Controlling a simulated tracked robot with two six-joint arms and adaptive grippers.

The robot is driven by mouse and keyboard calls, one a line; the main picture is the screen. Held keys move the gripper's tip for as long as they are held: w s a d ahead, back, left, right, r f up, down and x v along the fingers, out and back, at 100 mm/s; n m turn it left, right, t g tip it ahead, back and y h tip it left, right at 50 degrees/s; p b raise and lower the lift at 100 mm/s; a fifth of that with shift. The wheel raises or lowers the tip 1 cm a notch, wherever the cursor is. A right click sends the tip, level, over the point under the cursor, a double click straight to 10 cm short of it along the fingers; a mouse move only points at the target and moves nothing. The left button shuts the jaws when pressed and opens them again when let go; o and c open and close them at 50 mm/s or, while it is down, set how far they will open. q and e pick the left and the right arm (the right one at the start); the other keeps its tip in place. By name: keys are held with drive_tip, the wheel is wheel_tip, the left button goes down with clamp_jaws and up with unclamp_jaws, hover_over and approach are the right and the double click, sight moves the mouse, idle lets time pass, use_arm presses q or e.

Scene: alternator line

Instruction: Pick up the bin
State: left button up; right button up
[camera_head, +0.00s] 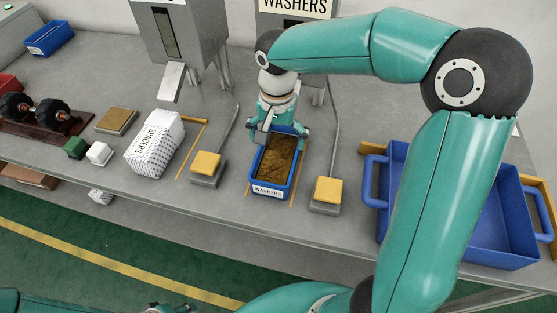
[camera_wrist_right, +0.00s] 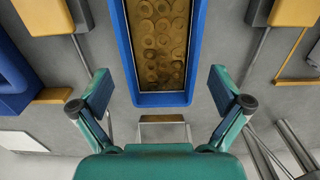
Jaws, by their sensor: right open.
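The bin (camera_head: 268,189) is a small blue open box with a WASHERS label on its near end. It stands on the grey bench below the washers dispenser and holds brown, ring-shaped washers. My right gripper (camera_head: 283,129) is open over the bin's far end and hides part of it. In the right wrist view, its spread fingers (camera_wrist_right: 160,90) lie to either side of the bin's end wall (camera_wrist_right: 163,100), with visible gaps and no contact. Part of my left arm shows at the bottom left of the head view; its jaws cannot be made out.
Yellow-topped pads (camera_head: 206,165) (camera_head: 327,193) flank the bin. A SHIMS box (camera_head: 154,145) stands to the left. A large blue handled tray (camera_head: 498,250) lies to the right, partly behind my right arm. The dispenser (camera_head: 297,8) stands behind the bin.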

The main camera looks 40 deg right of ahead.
drive_tip(key=p, duration=0.1)
hover_over(277, 166)
drive_tip(key=shift+s+f, duration=0.1)
drive_tip(key=shift+f, duration=2.6)
drive_tip(key=shift+c, duration=0.3)
drive_tip(key=shift+r, duration=0.1)
drive_tip(key=c, duration=1.3)
